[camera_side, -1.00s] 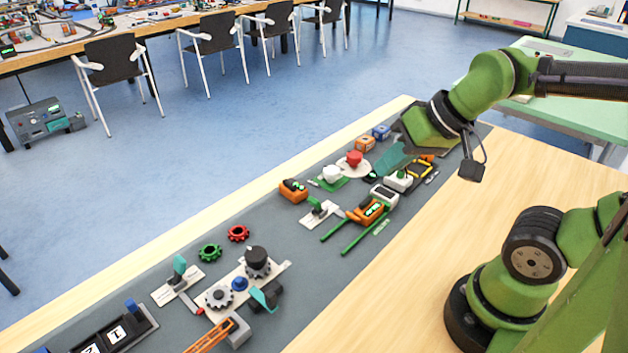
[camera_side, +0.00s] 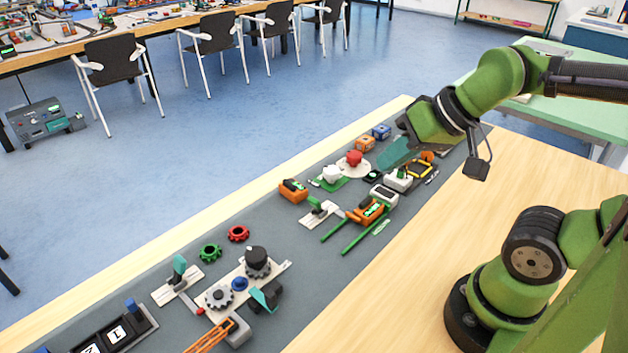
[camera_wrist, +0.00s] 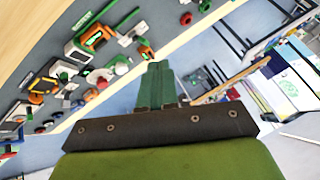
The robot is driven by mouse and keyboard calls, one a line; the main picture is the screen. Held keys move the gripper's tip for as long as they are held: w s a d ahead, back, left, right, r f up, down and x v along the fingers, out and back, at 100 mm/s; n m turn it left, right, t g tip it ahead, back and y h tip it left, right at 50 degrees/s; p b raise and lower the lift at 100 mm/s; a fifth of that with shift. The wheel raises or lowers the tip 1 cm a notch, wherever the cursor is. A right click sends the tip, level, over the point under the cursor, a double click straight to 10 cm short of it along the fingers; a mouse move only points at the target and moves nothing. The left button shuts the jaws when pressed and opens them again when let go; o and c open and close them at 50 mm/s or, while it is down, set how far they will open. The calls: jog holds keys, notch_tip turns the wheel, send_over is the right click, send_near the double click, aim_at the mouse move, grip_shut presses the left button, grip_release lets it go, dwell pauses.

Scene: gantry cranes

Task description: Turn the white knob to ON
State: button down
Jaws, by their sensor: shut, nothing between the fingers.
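The white knob (camera_side: 331,174) sits on a small green plate on the grey mat. Whether it points to ON or OFF is too small to read. In the wrist view the white knob (camera_wrist: 121,66) shows left of my fingers. My gripper (camera_side: 387,163) has teal fingers, shut and empty. It hangs above the mat, to the right of the white knob and apart from it. In the wrist view my gripper (camera_wrist: 158,68) points up the picture with its fingers together.
A red knob (camera_side: 354,158) on a round white plate stands close behind the white knob. Orange and blue blocks (camera_side: 381,131) lie at the far end. An orange device (camera_side: 293,190) is to the left, and a white box (camera_side: 398,180) is below my fingers.

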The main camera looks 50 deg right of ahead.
jog(key=c, duration=1.5)
grip_release()
jog(key=shift+f, duration=0.2)
jog(key=shift+c, duration=0.2)
jog(key=o, duration=0.5)
jog(key=shift+w+d+f+m+g, duration=0.15)
jog(key=shift+w+f+g, duration=0.1)
jog(key=shift+w, duration=0.15)
jog(key=shift+w+d+f+m+g, duration=0.1)
jog(key=shift+w+d+g, duration=0.1)
jog(key=shift+w, duration=0.2)
jog(key=shift+w+d+f+m+g, duration=0.15)
jog(key=shift+w+f+g, duration=0.1)
jog(key=shift+w, duration=0.15)
jog(key=o, duration=0.5)
jog(key=w+d, duration=0.1)
jog(key=w, duration=0.1)
jog(key=w+d+g, duration=0.1)
jog(key=w+d, duration=0.1)
jog(key=w, duration=0.1)
jog(key=w+d+g, duration=0.1)
jog(key=w, duration=0.2)
jog(key=shift+d+f, duration=0.15)
jog(key=n+g+h, duration=0.2)
jog(key=g, duration=0.2)
send_over(332, 170)
jog(key=shift+f, duration=1.9)
notch_tip(332, 170, down, 16)
jog(key=shift+d+r, duration=0.1)
jog(key=c, duration=1)
